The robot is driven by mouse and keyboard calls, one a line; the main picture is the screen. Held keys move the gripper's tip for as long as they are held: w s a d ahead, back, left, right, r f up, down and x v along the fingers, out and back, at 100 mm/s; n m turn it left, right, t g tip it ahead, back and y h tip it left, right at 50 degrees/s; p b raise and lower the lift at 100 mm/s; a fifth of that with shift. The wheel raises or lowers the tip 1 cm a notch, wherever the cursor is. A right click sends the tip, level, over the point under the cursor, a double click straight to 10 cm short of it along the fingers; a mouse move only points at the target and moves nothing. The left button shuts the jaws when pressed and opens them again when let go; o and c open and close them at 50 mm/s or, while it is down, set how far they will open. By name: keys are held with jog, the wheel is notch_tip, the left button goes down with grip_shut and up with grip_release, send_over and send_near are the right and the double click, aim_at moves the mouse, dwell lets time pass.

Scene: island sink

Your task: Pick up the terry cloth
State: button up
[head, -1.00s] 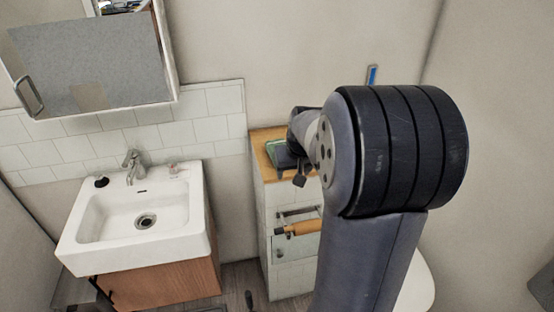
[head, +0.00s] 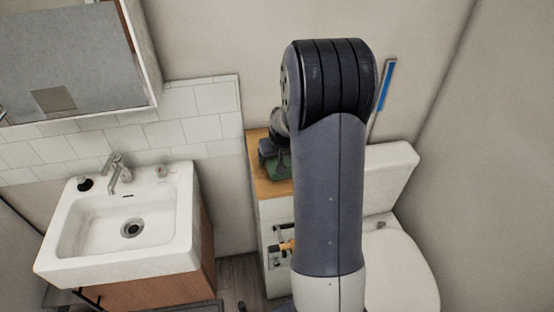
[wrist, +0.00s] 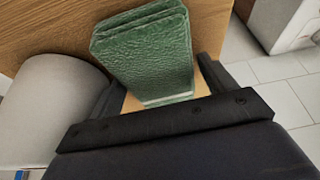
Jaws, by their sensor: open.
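The terry cloth (wrist: 145,55) is a folded green textured cloth on a wooden top (wrist: 60,22) in the wrist view. In the head view, a small part of the green cloth (head: 280,172) shows on the wooden cabinet top (head: 262,184), mostly hidden behind my arm and gripper. My gripper (wrist: 160,75) is open in the wrist view. One dark finger is on each side of the near end of the cloth. I cannot tell whether the fingers touch it.
A white sink (head: 60,262) with a faucet (head: 118,172) stands at the left. A toilet (head: 405,268) is at the right behind my arm. A blue-handled item (head: 386,85) leans by the back wall. An orange handle (head: 288,246) sticks out below the cabinet top.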

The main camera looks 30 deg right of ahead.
jog(key=shift+f, duration=0.15)
jog(key=shift+c, duration=0.3)
jog(key=c, duration=0.7)
notch_tip(320, 180, up, 10)
jog(key=shift+b, duration=0.85)
